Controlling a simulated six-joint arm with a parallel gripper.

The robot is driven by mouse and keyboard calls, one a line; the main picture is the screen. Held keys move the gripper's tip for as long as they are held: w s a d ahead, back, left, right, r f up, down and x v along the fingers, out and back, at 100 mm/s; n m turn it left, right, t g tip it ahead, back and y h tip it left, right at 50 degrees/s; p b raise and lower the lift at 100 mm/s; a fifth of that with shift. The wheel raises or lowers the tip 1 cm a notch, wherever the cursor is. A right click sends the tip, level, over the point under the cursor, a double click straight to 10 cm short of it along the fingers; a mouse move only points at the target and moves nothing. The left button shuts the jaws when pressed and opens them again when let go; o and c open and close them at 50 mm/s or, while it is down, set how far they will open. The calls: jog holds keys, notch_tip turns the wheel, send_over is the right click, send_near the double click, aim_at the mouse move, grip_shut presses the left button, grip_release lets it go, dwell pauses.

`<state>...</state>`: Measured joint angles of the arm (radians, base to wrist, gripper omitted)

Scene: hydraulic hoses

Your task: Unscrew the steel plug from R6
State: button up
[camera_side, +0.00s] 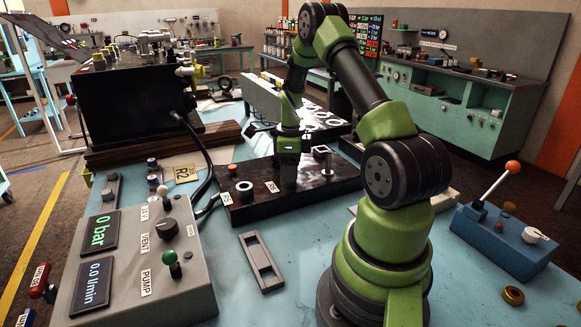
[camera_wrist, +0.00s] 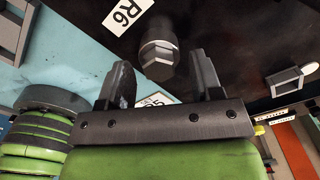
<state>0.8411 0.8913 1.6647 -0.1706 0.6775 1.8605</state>
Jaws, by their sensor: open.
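The steel plug (camera_wrist: 158,62) shows its hex head and round collar in the wrist view, on the dark block beside the white R6 label (camera_wrist: 127,12). My gripper (camera_wrist: 160,76) is open, with one jaw on each side of the hex head. Gaps show between the head and both jaws, and nothing is held. In the side view my gripper (camera_side: 288,178) points down over the black block (camera_side: 240,210). The plug cannot be made out there.
The block also carries a red cap (camera_side: 233,168), a pale ring (camera_side: 244,187) and a steel post fitting (camera_side: 322,158). A grey control box (camera_side: 150,255) stands at front left. A lever box (camera_side: 505,235) stands at right. A flat grey bracket (camera_side: 261,262) lies before the block.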

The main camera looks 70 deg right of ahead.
jog(key=c, duration=1)
jog(key=n, duration=0.5)
jog(key=shift+d, duration=0.1)
jog(key=shift+c, duration=0.2)
jog(key=shift+w+n, duration=0.1)
jog(key=shift+n, duration=0.4)
jog(key=n, duration=0.4)
jog(key=shift+w+d+n, duration=0.1)
jog(key=shift+n, duration=0.9)
